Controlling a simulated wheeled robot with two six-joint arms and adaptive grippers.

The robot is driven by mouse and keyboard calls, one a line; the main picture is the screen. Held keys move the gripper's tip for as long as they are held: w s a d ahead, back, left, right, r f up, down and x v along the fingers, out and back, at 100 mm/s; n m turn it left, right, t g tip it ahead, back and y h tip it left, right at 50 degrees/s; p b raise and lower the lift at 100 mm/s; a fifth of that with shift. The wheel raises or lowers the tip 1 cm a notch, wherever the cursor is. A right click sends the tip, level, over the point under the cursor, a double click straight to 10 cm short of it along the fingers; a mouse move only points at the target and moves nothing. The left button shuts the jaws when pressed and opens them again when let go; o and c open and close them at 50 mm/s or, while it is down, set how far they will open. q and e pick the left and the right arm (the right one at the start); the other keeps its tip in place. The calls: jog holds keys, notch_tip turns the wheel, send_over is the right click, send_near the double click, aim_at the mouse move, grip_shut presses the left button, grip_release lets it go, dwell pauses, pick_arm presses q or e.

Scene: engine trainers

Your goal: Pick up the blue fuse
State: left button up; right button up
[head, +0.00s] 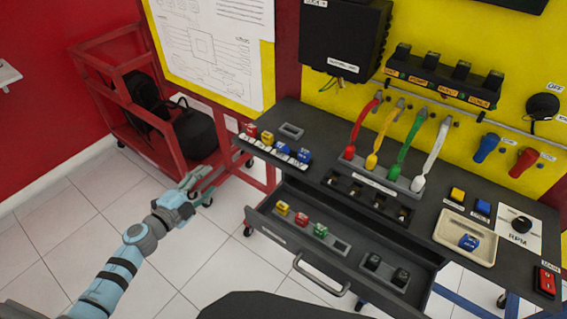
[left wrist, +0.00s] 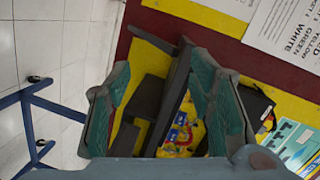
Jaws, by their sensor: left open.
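A small blue fuse-like block (head: 468,242) lies in the beige tray (head: 486,253) at the right of the bench. Other blue blocks (head: 303,156) stand at the right end of a labelled row at the bench's back left, beside a yellow and a red block. My left gripper (head: 208,182) is open and empty, in the air left of the bench and apart from all blocks. In the left wrist view its green-padded fingers (left wrist: 165,105) are spread, with small blue, yellow and red items (left wrist: 182,132) far behind them. My right gripper is not in view.
The open drawer (head: 258,216) holds yellow, red and green blocks and two black ones. Coloured cables (head: 400,150) stand up mid-bench. A red cart (head: 160,140) is at the back left. The floor (head: 110,220) left of the bench is clear.

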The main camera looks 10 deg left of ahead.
pick_arm(q)
jog(key=d+r+m+g+h+b, duration=0.2)
jog(key=d+r+m+h+b, duration=0.2)
jog(key=d+r+m+h, duration=0.45)
jog(key=m+g+y+b, duration=0.2)
jog(key=m+y+b, duration=0.3)
jog(key=m, duration=0.9)
send_near(279, 148)
jog(key=x, duration=0.8)
jog(key=shift+p, duration=0.35)
jog(key=shift+a, duration=0.1)
jog(key=c, duration=0.9)
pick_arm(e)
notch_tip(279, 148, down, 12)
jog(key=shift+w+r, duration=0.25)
